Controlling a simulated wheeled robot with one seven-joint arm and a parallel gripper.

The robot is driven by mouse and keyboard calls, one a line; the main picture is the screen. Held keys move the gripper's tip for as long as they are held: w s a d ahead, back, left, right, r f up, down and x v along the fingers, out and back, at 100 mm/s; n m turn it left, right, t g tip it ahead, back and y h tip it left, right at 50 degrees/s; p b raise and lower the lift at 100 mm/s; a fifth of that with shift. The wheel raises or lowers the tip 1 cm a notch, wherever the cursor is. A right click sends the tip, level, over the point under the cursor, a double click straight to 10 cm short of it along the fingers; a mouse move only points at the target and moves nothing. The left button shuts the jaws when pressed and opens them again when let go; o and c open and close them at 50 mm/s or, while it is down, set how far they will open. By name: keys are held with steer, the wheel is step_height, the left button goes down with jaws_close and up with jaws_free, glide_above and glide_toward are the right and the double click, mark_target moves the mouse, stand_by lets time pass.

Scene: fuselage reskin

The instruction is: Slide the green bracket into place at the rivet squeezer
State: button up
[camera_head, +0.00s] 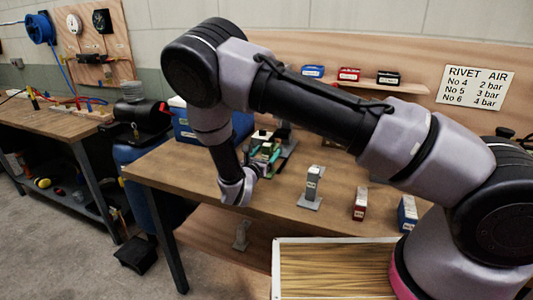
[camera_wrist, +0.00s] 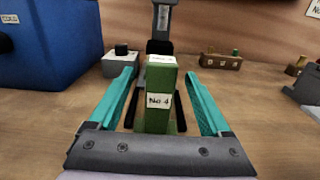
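The green bracket (camera_wrist: 159,118), labelled "No 4", stands upright between the teal fingers of my gripper (camera_wrist: 160,73) in the wrist view. A narrow gap shows on each side, so the fingers look open around it rather than closed on it. Dark strips, perhaps guides, lie on both sides of the bracket. A dark and grey upright tool (camera_wrist: 163,22), apparently the rivet squeezer, stands directly behind it; the bracket hides its lower part. In the head view my gripper (camera_head: 263,157) reaches low over the bench at this station, and the bracket is mostly hidden.
A grey block with a dark knob (camera_wrist: 120,63) and a wooden block with pins (camera_wrist: 220,61) flank the tool. A blue bin (camera_wrist: 50,45) is at left. On the bench (camera_head: 330,215) stand a grey stand (camera_head: 311,186), a red box (camera_head: 360,203) and a blue box (camera_head: 407,213).

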steer(key=shift+r, duration=0.1)
steer(key=v, duration=1.2)
steer(key=shift+r, duration=0.1)
steer(key=s+d+r+m+g+h, duration=0.1)
steer(key=d+r+m+g, duration=0.7)
steer(key=d, duration=0.3)
steer(key=d+r+m+g+h, duration=0.2)
steer(key=d+r+m+g, duration=0.5)
steer(key=d+m, duration=0.4)
steer(key=s+d+r+m+t+y, duration=0.2)
steer(key=s+d+r+m+y, duration=0.2)
steer(key=s+r+m, duration=0.3)
steer(key=s+d+r+m+t+y, duration=0.3)
steer(key=s+d+r+m+y, duration=0.2)
steer(key=r+m, duration=0.5)
step_height(320, 180, up, 4)
steer(key=s+y, duration=0.2)
steer(key=shift+s, duration=0.35)
steer(key=shift+d, duration=0.1)
